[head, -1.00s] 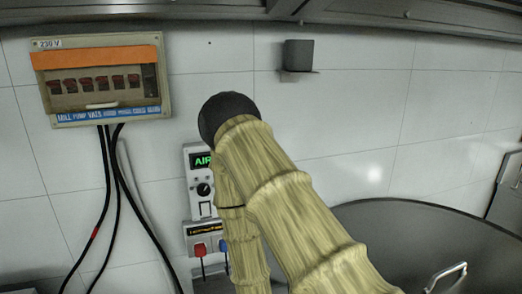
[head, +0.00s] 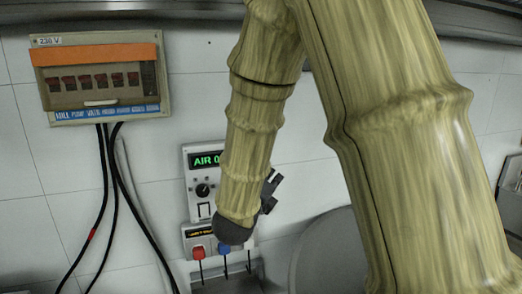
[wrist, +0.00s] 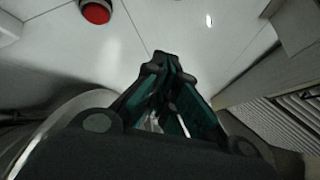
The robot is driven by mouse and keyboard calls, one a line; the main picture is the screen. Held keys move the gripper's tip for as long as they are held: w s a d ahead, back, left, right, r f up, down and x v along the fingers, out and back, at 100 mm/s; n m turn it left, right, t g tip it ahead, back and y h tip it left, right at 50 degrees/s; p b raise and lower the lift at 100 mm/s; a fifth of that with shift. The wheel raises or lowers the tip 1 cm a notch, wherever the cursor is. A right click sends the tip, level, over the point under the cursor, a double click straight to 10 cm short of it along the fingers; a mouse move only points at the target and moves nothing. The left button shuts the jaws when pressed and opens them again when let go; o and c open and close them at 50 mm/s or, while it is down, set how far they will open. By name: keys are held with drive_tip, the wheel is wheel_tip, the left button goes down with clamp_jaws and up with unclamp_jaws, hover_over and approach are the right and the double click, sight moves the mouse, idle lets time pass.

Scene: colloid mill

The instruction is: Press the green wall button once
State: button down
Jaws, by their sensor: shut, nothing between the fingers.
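I cannot make out a green wall button in either current view. In the wrist view, a round red button (wrist: 96,11) in a dark ring sits on the white wall at the top left, cut by the frame edge. My gripper (wrist: 165,62) points at the wall with its fingertips together and nothing between them. The fingertips are to the right of and below the red button in the picture, apart from it. In the head view, only a dark part of my gripper (head: 270,191) shows beside my arm, in front of the AIR panel's right side.
The AIR panel (head: 203,160) has a green display and a black knob. Below it a box (head: 188,232) carries red and blue connectors with cables. A breaker box (head: 100,110) hangs at upper left. A large grey round vessel (head: 318,250) stands behind my arm. A ribbed grey surface (wrist: 275,125) lies right.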

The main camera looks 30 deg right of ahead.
drive_tip(key=r+m, duration=0.2)
drive_tip(key=s+r+h, duration=0.1)
drive_tip(key=r, duration=0.1)
drive_tip(key=shift+s+d+m+g, duration=0.1)
drive_tip(key=shift+d+m+g, duration=0.3)
drive_tip(key=w+d+p, duration=0.1)
drive_tip(key=w+d, duration=0.1)
drive_tip(key=w, duration=0.6)
drive_tip(key=shift+w+p, duration=0.3)
drive_tip(key=shift+f, duration=0.1)
drive_tip(key=shift+w+d+b, duration=0.1)
drive_tip(key=shift+w+b, duration=0.15)
drive_tip(key=shift+b, duration=0.3)
idle(0.9)
